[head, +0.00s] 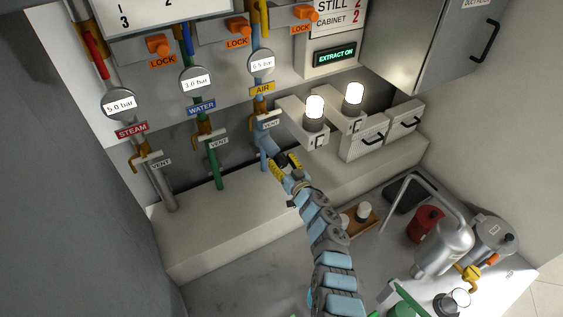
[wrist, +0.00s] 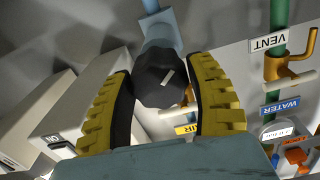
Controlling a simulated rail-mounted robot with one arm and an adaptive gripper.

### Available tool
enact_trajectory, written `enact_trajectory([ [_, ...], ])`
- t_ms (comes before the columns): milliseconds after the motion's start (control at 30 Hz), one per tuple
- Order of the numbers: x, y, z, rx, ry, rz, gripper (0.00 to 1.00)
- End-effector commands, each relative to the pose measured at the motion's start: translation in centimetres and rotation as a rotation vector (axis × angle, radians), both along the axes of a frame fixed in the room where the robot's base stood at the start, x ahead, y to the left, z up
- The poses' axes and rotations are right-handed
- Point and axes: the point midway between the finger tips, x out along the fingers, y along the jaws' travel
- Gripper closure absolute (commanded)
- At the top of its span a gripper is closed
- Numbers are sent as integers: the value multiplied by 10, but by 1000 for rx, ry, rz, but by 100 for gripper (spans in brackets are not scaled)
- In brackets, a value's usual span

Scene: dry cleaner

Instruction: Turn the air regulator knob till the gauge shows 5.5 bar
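The air regulator knob (wrist: 160,85) is dark and faceted, with a white mark on its face. In the wrist view it sits between the two yellow-and-black fingers of my gripper (wrist: 160,72). The fingers lie very close to its sides; I cannot tell whether they touch it. In the head view my gripper (head: 287,163) is at the lower end of the blue air pipe and largely hides the knob. The round air gauge (head: 261,64) above seems to read 6.5 bar, but its first digit is blurred.
Left of the air line are the water gauge (head: 194,82) and steam gauge (head: 119,103), with their own pipes. A yellow-brown vent valve (head: 258,122) is just above my gripper. Lit lamps (head: 314,108) on brackets stand close on the right. A pale ledge (head: 235,215) runs below.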

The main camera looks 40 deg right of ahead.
Motion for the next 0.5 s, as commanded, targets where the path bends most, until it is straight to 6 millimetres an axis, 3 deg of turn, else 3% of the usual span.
enact_trajectory([
  [33,0,0,0,0,0,0,61],
  [133,0,0,0,0,0,0,88],
  [500,1,1,1,-6,1,2,89],
])
